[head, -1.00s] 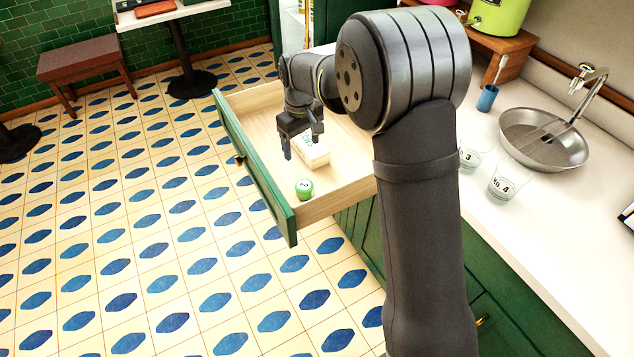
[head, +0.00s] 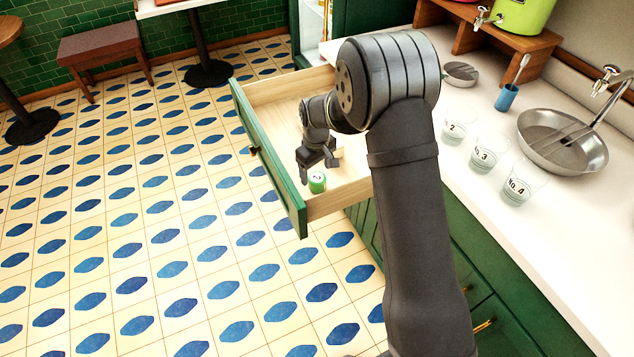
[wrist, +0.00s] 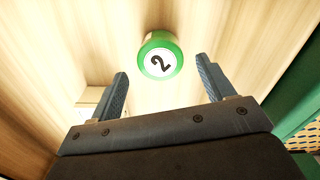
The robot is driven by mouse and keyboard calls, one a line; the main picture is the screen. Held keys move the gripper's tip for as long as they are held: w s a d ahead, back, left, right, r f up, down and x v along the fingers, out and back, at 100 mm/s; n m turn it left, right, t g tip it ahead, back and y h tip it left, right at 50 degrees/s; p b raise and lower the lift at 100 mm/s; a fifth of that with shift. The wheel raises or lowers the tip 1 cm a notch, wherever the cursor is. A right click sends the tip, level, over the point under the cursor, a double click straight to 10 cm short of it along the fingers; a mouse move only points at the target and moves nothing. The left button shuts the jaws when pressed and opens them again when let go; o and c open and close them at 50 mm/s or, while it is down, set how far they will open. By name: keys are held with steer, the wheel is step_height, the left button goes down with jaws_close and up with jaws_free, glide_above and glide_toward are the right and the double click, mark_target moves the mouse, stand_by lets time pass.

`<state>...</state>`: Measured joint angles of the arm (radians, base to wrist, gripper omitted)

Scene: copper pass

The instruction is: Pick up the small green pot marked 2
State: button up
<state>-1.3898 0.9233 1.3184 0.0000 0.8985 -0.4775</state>
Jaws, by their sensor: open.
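The small green pot (head: 317,183) stands in the open drawer, near its front corner. Its white lid with a black 2 faces up in the wrist view (wrist: 160,62). My gripper (head: 317,170) is inside the drawer space, just above and beside the pot. In the wrist view my gripper (wrist: 163,88) is open, with its two fingers apart and nothing between them. The pot lies just beyond the fingertips, roughly centred between them. Whether a finger touches the pot cannot be told.
The drawer (head: 340,203) has a green front and pale wooden walls close around the gripper. A pale box (wrist: 88,100) lies beside the left finger, mostly hidden in the head view. Glasses (head: 485,153) and a metal basin (head: 590,152) are on the counter.

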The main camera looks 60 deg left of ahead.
mark_target(316, 177)
step_height(316, 177, down, 4)
steer(key=shift+d+f, duration=0.1)
steer(key=shift+f, duration=0.1)
steer(key=c, duration=1.1)
steer(key=shift+c, duration=0.2)
